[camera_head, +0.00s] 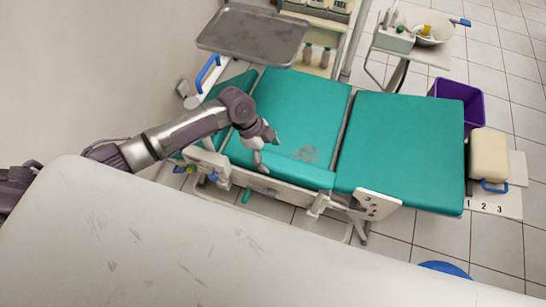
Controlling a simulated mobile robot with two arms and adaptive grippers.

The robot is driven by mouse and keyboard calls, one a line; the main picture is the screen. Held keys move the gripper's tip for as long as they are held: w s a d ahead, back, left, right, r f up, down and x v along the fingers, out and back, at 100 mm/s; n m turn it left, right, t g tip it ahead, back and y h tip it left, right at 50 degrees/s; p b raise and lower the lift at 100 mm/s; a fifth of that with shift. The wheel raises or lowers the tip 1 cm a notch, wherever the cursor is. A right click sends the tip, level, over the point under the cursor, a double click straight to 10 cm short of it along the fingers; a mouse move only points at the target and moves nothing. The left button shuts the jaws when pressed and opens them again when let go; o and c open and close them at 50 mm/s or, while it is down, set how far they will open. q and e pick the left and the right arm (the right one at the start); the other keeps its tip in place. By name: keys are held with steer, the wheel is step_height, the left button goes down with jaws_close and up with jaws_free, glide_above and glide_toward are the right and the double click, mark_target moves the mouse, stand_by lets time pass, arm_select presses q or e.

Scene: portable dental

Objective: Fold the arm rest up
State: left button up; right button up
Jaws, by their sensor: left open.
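The dental chair has a teal seat pad (300,100) and another teal pad (400,145) to its right. A long narrow teal cushion, which looks like the arm rest (300,173), lies along the near side of the seat pad, level with it. A pale metal frame runs below it. My left gripper (267,153) is open, with its fingers over the left part of this cushion. I cannot tell whether the fingers touch it. The arm hides part of the chair's left end. My right gripper is not in view.
A grey metal tray (253,35) stands behind the chair, near a blue handle (208,73). A tray stand with a bowl (430,32) is at the back right. A purple bin (460,100) and a beige box (488,155) stand at the right.

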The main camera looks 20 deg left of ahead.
arm_select(q)
steer(key=shift+x, duration=1.45)
steer(key=shift+c, duration=0.3)
steer(key=c, duration=1.6)
steer(key=shift+a+r, duration=0.1)
steer(key=shift+r, duration=0.05)
jaws_close()
